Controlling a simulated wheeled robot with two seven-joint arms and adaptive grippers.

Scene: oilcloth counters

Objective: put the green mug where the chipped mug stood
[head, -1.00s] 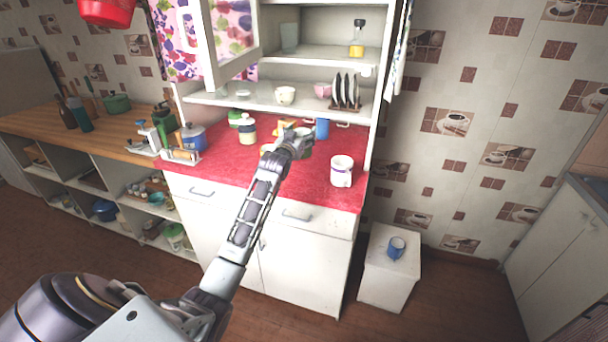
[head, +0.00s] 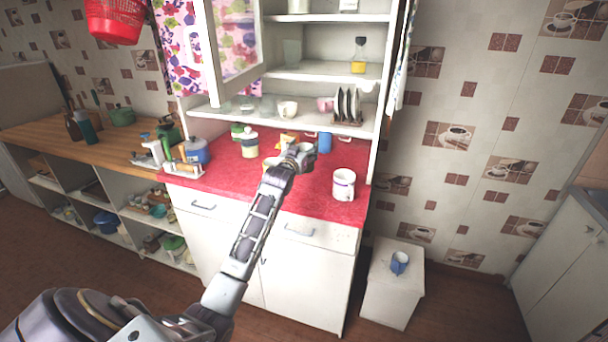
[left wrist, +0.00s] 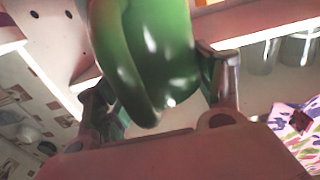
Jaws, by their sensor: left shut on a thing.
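My left gripper (head: 300,158) is over the red counter in the head view, its arm reaching in from below. In the left wrist view its two fingers (left wrist: 160,92) are shut on the green mug (left wrist: 160,50), whose glossy wall and handle show between them. In the head view the gripper mostly hides this mug. A white mug with a dark pattern (head: 344,184) stands on the counter to the right of the gripper. A blue mug (head: 400,262) stands on the white box at the lower right. I cannot tell a chip on either. My right gripper is not in view.
The red counter (head: 225,180) also holds a blue pot (head: 195,151), a lidded jar (head: 250,144) and a blue cup (head: 325,142) near the back. Shelves above carry a plate rack (head: 346,106) and bowls. Counter around the white mug is clear.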

